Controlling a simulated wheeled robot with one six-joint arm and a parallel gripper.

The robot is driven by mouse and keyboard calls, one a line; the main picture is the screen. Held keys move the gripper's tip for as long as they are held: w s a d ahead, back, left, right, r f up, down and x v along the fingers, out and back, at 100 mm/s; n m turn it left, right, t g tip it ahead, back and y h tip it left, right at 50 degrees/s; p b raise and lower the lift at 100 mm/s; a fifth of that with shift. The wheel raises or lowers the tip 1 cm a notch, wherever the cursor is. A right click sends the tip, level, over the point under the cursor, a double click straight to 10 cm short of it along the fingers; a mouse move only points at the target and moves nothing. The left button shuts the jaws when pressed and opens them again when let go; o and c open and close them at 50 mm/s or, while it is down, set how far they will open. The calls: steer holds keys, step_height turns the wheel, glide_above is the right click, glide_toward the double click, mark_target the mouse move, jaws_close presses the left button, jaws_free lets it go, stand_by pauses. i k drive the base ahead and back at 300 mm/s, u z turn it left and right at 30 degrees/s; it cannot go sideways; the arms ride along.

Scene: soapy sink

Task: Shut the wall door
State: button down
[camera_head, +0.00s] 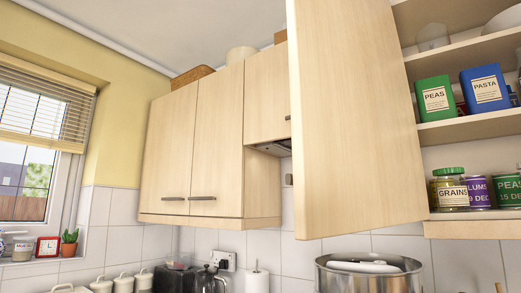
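The wall door (352,120) is a pale wood cupboard door in the middle right of the head view. It stands swung open, jutting out towards me at the left side of an open wall cupboard (473,129). The door's handle does not show. My gripper is not in view.
The open cupboard's shelves hold a green peas box (434,97), a blue pasta box (485,88), a grains jar (449,189) and several tins. A large metal pot (368,277) stands below the door. Closed cupboards (193,150) hang to the left.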

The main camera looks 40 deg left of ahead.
mark_target(357, 165)
steer(key=k, duration=0.95)
steer(key=u, duration=0.35)
steer(key=i, duration=0.65)
steer(key=z, duration=0.2)
